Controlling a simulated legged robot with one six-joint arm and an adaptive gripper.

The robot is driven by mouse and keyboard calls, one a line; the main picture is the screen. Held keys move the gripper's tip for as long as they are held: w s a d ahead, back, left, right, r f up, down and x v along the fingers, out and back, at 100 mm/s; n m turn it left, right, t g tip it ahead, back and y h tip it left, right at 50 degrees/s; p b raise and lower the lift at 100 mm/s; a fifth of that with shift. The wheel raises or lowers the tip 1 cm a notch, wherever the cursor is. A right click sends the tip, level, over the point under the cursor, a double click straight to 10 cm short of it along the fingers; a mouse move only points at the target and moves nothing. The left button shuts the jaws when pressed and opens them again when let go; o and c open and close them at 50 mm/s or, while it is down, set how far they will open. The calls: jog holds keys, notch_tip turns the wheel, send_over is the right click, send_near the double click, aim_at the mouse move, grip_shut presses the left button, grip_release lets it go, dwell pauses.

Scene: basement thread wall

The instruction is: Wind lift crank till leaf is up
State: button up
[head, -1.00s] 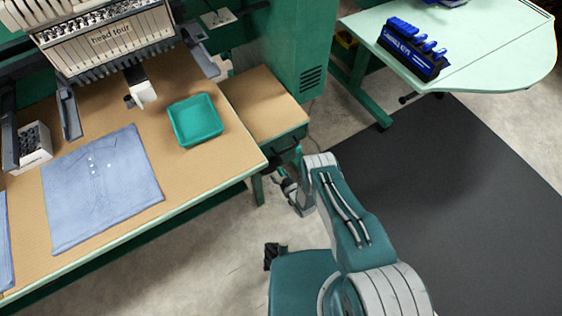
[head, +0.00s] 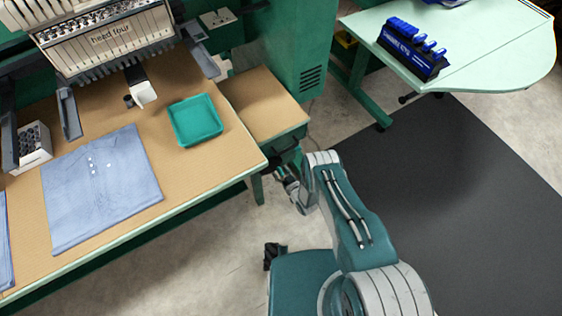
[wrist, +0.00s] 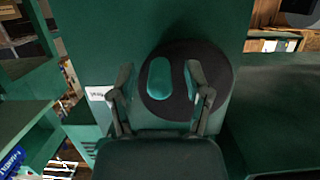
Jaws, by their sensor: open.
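In the wrist view, a teal oval knob (wrist: 159,78) stands out in front of a dark round disc (wrist: 183,110) on a green panel. I take it for the crank's grip. My gripper (wrist: 160,88) is open, with one finger on each side of the knob in the picture; contact is not visible. In the head view my gripper (head: 284,178) is small and partly hidden by my arm, low beside the bench's right end. A tan leaf (head: 262,103) adjoins the bench there, seemingly a little lower than the main top.
The bench (head: 225,150) holds a teal tray (head: 195,120), folded blue cloth (head: 100,190) and an embroidery machine (head: 105,40). A mint table (head: 480,50) with a blue-handled key rack (head: 412,50) stands right. A dark mat (head: 450,200) covers open floor.

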aim_at(263, 173)
grip_shut()
jog(key=shift+s+a+f, duration=0.2)
jog(key=shift+s+a, duration=0.4)
jog(key=shift+a, duration=0.3)
jog(key=shift+s+a+f, duration=0.15)
jog(key=shift+s+a, duration=0.45)
jog(key=shift+a, duration=0.3)
jog(key=a+r, duration=0.1)
jog(key=s+a+r, duration=0.1)
jog(key=shift+s+r, duration=0.1)
jog(key=shift+r, duration=0.2)
jog(key=shift+s+a+r, duration=0.1)
jog(key=shift+a+r, duration=0.05)
jog(key=shift+r, duration=0.1)
